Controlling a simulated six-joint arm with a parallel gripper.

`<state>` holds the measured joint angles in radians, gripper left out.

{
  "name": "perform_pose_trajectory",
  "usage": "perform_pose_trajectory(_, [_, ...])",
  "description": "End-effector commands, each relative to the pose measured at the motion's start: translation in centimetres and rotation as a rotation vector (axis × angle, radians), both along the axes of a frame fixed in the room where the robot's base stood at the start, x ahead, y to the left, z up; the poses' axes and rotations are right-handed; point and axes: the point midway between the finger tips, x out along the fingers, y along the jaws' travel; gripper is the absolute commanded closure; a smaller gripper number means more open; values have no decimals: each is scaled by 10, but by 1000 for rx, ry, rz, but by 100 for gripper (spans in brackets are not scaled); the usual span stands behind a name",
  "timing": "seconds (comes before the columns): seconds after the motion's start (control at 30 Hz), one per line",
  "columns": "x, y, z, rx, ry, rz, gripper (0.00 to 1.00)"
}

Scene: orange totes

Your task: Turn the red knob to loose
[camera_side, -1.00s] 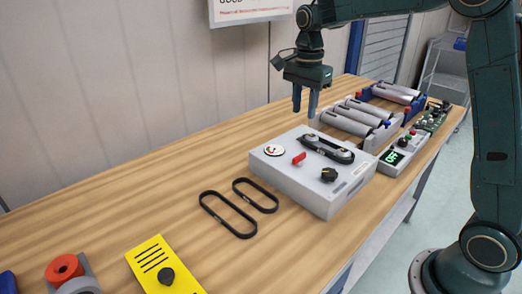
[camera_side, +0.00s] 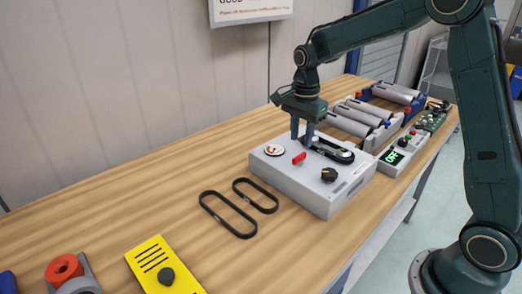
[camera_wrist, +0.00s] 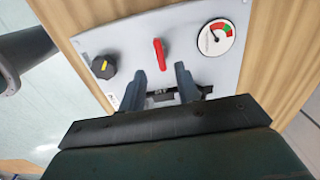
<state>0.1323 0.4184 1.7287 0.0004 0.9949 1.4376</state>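The red knob (camera_side: 299,158) is a small lever-like handle on top of the grey box (camera_side: 290,180), between a round white gauge (camera_side: 273,150) and a black knob (camera_side: 328,174). In the wrist view the red knob (camera_wrist: 160,54) stands just beyond the fingertips, its bar pointing away from me. My gripper (camera_side: 302,140) points down, low over the box, behind the red knob and by the near end of a black belt (camera_side: 335,151). In the wrist view my gripper (camera_wrist: 160,78) has its fingers apart. The belt part between them is mostly hidden.
Two loose black belts (camera_side: 235,210) lie on the wooden bench left of the box. Grey cylinders (camera_side: 347,122) in a holder and a small control unit with a green display (camera_side: 393,157) stand behind and to the right.

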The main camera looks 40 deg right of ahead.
Motion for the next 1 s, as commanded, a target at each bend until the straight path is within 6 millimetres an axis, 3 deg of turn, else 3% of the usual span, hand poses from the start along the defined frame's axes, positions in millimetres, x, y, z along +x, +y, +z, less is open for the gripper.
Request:
perform_pose_trajectory(0.2, [-1,0,-32,0,2,0,67])
perform_pose_trajectory(0.4, [0,0,-50,0,1,0,67])
perform_pose_trajectory(0.83, [0,0,-56,0,-1,0,67])
perform_pose_trajectory(1.0, [0,0,-56,0,-1,0,100])
